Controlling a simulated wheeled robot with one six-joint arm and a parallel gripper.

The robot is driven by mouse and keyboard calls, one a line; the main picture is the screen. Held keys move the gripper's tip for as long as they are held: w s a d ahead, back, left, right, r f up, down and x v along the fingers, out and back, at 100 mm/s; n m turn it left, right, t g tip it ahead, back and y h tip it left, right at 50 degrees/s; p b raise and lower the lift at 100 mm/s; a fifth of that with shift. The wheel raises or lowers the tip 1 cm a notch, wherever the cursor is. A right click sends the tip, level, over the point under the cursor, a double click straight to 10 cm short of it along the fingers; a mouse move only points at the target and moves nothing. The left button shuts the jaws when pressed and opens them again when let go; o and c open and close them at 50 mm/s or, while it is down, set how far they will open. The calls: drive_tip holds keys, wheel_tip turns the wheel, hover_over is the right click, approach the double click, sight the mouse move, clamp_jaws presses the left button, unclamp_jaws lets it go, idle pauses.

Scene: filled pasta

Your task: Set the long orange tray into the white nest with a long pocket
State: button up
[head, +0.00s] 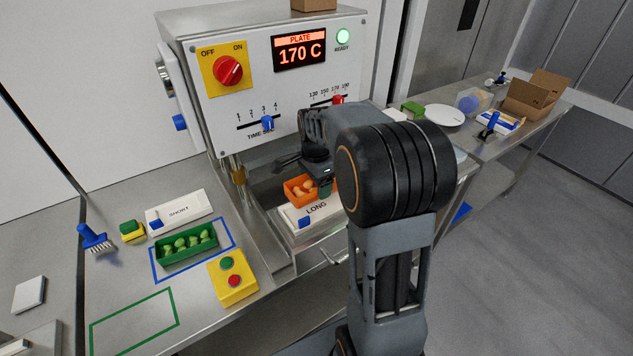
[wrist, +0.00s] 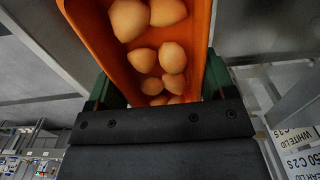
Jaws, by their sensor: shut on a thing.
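The long orange tray (head: 291,195) holds several round tan pasta pieces. In the wrist view the tray (wrist: 87,40) runs up from between the two green fingers of my gripper (wrist: 160,88), which is shut on it. In the head view my gripper (head: 325,187) is at the tray, partly hidden by my arm. The white nest (head: 294,213) marked LONG, with a blue knob, is just in front of and below the tray in the machine's opening. Its pocket is not visible, and I cannot tell whether the tray touches it.
The heated machine (head: 270,70) reads 170 C with a green lamp. To the left are a white SHORT block (head: 180,212), a green tray (head: 186,246) with green pasta inside a blue outline, a yellow button box (head: 232,278) and a brush (head: 95,240). The green outlined area is empty.

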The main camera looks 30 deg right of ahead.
drive_tip(key=shift+a, duration=0.1)
drive_tip(key=b, duration=0.3)
hover_over(316, 209)
drive_tip(key=shift+w+f, duration=0.15)
drive_tip(key=shift+f, duration=2.1)
drive_tip(key=shift+f+b, duration=0.8)
drive_tip(key=shift+f, duration=0.5)
drive_tip(key=o, duration=0.9)
drive_tip(key=shift+a+f, duration=0.1)
drive_tip(key=shift+o, duration=0.5)
drive_tip(key=shift+f, duration=0.1)
wheel_tip(316, 209, up, 14)
drive_tip(key=shift+w+r, duration=0.1)
drive_tip(key=shift+r, duration=0.15)
